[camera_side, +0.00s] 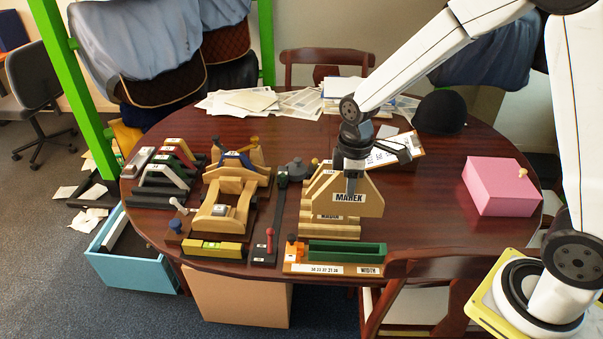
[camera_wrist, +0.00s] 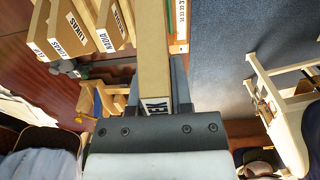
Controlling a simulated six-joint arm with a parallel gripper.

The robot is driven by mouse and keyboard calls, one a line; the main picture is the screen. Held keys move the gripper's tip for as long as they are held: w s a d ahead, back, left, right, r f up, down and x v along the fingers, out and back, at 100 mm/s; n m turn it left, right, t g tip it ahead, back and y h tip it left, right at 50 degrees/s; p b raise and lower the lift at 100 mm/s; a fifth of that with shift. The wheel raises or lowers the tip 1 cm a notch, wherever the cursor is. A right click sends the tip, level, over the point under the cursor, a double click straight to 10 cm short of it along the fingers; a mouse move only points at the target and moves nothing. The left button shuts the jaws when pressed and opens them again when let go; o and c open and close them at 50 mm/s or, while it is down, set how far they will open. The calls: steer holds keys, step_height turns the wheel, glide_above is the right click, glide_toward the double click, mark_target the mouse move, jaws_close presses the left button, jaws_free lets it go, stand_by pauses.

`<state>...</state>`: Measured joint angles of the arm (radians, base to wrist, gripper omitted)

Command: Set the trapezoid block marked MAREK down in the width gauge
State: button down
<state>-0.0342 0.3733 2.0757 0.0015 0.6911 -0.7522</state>
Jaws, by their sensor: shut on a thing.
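The wooden trapezoid block marked MAREK (camera_side: 372,205) is held upright in my gripper (camera_side: 351,188), its label facing the side camera. It also shows in the wrist view (camera_wrist: 154,45), running up from between the fingers, its label partly covered. My gripper is shut on the upper middle of the block. The width gauge (camera_side: 308,268) lies at the table's front edge, below and in front of the block. It has a green channel (camera_side: 347,252), an orange slider (camera_side: 293,248) at its left end and a WIDTH label. The channel looks empty. The held block is apart from the gauge.
Other labelled wooden blocks (camera_side: 330,231) stand just behind and below the held block; they show in the wrist view (camera_wrist: 75,35). A wooden saddle stand (camera_side: 222,217), a yellow level (camera_side: 213,249) and a dark lever tool (camera_side: 269,238) lie left. A pink box (camera_side: 498,186) stands right.

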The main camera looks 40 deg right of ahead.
mark_target(346, 213)
steer(key=shift+f, duration=2.05)
steer(key=shift+f, duration=0.25)
steer(key=shift+f, duration=3.25)
steer(key=shift+f, duration=2.4)
